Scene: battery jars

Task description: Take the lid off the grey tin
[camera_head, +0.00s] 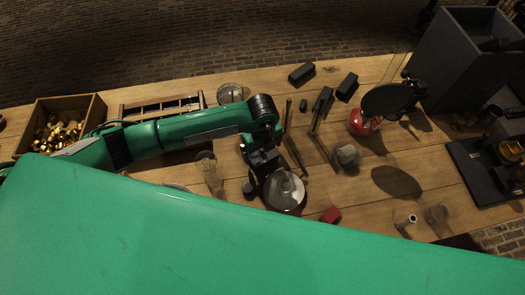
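My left arm comes in from the left. Its dark gripper (262,172) points down at the upper left edge of a round, pale grey vessel with a small knob on top (287,190). This may be the grey tin with its lid on, but I cannot be sure. The vessel's lower edge lies close to the large green surface in front. The fingers are dark and small, so I cannot tell whether they are open or touch the vessel. A smaller grey, rounded object (345,157) stands to the right. My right gripper is not in view.
A wooden box of brass pieces (98,108) stands at the far left. A glass (208,165) stands left of the gripper. A red object (331,215), black blocks (301,74), a red round vessel (361,123) and a large dark bin (455,60) occupy the right.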

